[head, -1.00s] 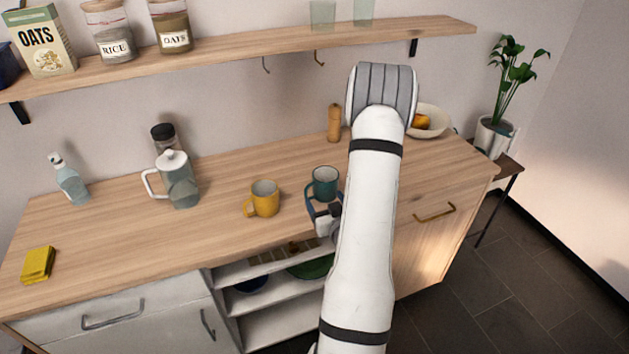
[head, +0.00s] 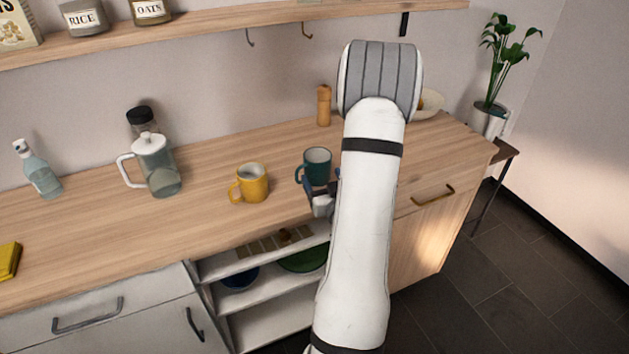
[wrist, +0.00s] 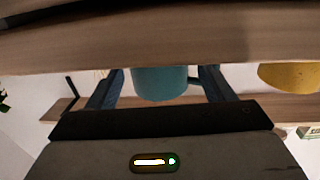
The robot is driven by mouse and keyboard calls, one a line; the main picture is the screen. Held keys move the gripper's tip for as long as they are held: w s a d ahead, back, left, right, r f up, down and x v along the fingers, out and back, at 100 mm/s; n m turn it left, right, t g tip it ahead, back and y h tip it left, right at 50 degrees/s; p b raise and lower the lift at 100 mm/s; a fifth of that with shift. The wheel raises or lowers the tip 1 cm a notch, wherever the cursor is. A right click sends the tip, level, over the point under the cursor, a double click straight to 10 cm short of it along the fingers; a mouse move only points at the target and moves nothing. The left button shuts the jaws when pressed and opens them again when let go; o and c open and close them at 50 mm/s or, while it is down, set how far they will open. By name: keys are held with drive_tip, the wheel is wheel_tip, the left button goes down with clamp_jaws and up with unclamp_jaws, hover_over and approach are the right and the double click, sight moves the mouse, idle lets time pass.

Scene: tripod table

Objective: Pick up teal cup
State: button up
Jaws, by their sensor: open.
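The teal cup (head: 317,168) stands upright on the wooden counter, its handle to the left in the head view. My gripper (head: 323,186) is open at the cup's near side, partly hidden by my arm. In the wrist view, which looks upside down, the teal cup (wrist: 160,82) lies between the two blue fingers of my gripper (wrist: 160,74). Its handle shows beside the right finger. I cannot tell whether either finger touches the cup.
A yellow mug (head: 250,184) stands left of the teal cup and also shows in the wrist view (wrist: 290,76). A glass pitcher (head: 160,168), a bottle (head: 40,172) and a wooden mill (head: 324,106) stand farther off. Open shelves (head: 262,318) lie below the counter's front edge.

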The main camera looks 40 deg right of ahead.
sight(321, 174)
drive_tip(key=shift+w+f+b, duration=0.1)
drive_tip(key=shift+w+b, duration=0.05)
drive_tip(key=shift+b, duration=0.7)
drive_tip(key=shift+w+d, duration=0.1)
drive_tip(key=shift+w, duration=0.15)
drive_tip(key=shift+p+x, duration=0.6)
drive_tip(key=shift+x, duration=1.75)
drive_tip(key=shift+d, duration=0.15)
drive_tip(key=c, duration=0.9)
